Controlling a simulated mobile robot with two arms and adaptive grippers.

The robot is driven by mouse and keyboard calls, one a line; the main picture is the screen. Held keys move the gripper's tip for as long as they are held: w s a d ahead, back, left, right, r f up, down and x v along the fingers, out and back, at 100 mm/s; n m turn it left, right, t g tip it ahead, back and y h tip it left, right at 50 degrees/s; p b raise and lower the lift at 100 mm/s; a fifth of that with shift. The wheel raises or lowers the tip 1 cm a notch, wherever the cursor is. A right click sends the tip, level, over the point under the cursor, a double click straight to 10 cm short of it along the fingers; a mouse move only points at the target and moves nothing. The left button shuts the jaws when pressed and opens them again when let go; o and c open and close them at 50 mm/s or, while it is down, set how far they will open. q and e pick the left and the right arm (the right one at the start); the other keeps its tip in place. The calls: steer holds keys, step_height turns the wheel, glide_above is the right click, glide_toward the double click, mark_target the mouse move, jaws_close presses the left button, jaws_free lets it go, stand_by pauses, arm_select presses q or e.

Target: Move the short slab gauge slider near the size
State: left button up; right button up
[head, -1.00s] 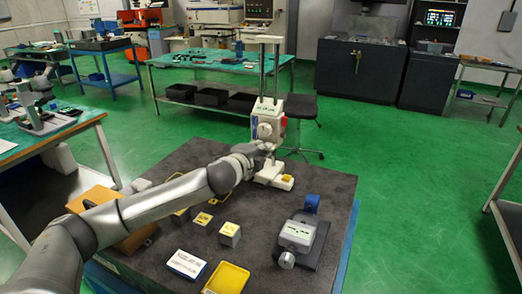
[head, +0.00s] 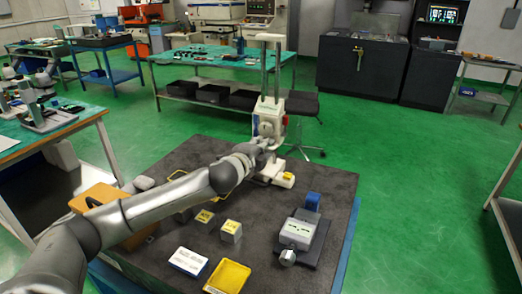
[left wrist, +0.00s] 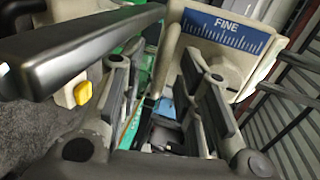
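The gauge (head: 272,120) is a cream device with two upright columns and a white slider body low on them, standing at the back right of the dark-topped table. My left gripper (head: 266,148) is at the slider body's lower front and hides part of it. In the left wrist view, my left gripper (left wrist: 165,100) has its fingers apart. A cream panel (left wrist: 228,40) with a blue FINE scale is beyond the right finger. A thin cream edge shows between the fingers; I cannot tell whether they touch it. My right gripper is not in view.
A grey and blue device with a knob (head: 298,232) stands at the right of the table. Grey blocks with yellow labels (head: 231,231), a yellow tray (head: 228,277) and a white-topped label box (head: 187,261) lie in front. An orange case (head: 100,198) is at the left.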

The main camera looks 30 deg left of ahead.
arm_select(q)
steer(key=v, duration=1.2)
stand_by(0.3)
